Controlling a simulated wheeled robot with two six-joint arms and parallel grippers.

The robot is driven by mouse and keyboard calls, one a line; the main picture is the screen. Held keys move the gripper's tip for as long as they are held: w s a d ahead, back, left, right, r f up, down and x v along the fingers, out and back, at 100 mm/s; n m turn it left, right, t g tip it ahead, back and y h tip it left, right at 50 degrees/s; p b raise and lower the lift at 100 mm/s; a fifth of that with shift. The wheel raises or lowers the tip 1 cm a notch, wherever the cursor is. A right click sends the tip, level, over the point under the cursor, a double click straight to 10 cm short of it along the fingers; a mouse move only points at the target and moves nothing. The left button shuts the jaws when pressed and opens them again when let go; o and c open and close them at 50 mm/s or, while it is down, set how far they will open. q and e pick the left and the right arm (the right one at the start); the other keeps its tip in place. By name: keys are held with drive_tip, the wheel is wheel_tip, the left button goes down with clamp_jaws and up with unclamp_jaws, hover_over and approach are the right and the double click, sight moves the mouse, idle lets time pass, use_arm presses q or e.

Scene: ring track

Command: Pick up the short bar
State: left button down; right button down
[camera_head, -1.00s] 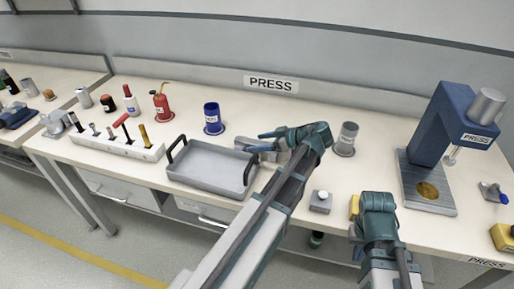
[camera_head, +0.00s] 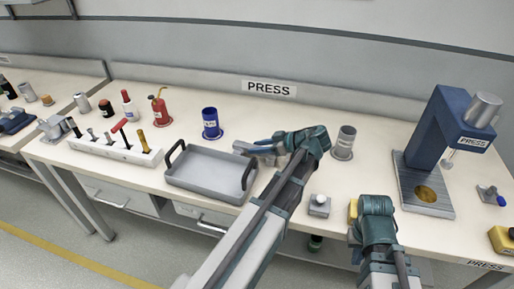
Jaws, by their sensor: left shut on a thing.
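My right gripper (camera_head: 374,207) is at the front of the bench, to the right of the left arm. Its fingers are hidden behind its own wrist.
The grey tray (camera_head: 206,183) with black handles stands left of the left gripper. A blue cup (camera_head: 211,124) is behind it, a grey cylinder (camera_head: 345,143) to the right. A small block with a white knob (camera_head: 319,205) lies between the arms. The blue press (camera_head: 444,130) stands at the right.

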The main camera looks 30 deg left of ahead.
wheel_tip(320, 180, up, 10)
drive_tip(key=p, duration=0.9)
drive_tip(key=shift+p, duration=0.4)
drive_tip(key=shift+f, duration=0.1)
